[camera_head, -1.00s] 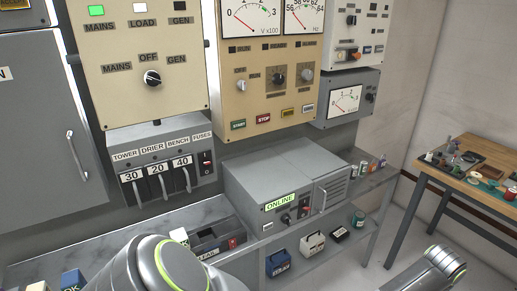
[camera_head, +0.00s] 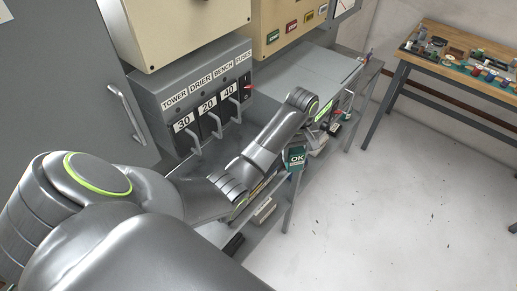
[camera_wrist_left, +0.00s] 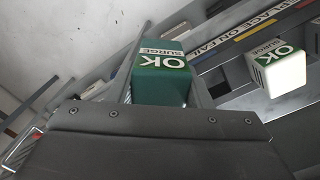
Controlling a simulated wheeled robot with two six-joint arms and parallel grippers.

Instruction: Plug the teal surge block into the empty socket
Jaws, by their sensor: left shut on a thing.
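The teal surge block (camera_wrist_left: 160,82) shows in the left wrist view between the fingers of my left gripper (camera_wrist_left: 163,70), its white label reading OK SURGE. My left gripper is shut on it. In the head view the block (camera_head: 296,158) shows its OK label at the end of my left arm, in front of the shelf edge. A white block (camera_wrist_left: 279,70) with a green OK SURGE label sits at the right of the left wrist view, apart from the teal block. I cannot make out the empty socket; my arm and gripper hide much of that area. My right gripper is not in view.
The fuse panel (camera_head: 190,95) with several lever handles stands behind my left arm. A strip (camera_wrist_left: 238,40) with printed words runs beside the white block. A wooden workbench (camera_head: 470,70) is far right; the floor (camera_head: 410,215) is clear.

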